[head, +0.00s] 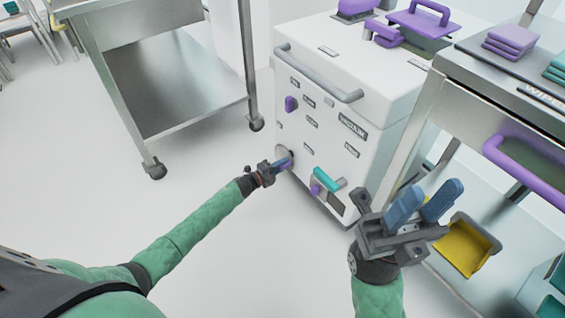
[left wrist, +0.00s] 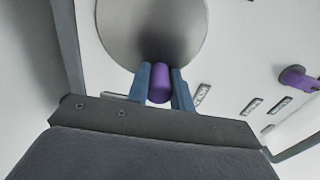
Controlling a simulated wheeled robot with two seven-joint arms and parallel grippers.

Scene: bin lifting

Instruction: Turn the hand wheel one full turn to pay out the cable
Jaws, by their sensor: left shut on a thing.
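The hand wheel (left wrist: 140,25) is a grey disc on the side of the white machine, with a purple handle (left wrist: 159,84) standing out near its lower edge. My left gripper (left wrist: 160,90) is shut on that purple handle, with one blue finger on either side. In the head view my left gripper (head: 284,163) sits at the wheel, low on the machine's front, and hides part of it. My right gripper (head: 425,203) is open and empty, in front of the machine's lower right. No cable can be made out.
The white machine (head: 330,75) carries a grey bar handle, a purple knob (head: 291,104) and a teal lever (head: 328,179). A steel cart (head: 165,85) on casters stands left. A steel table with a purple handle (head: 520,170) and a yellow bin (head: 466,245) are right. Floor in front is clear.

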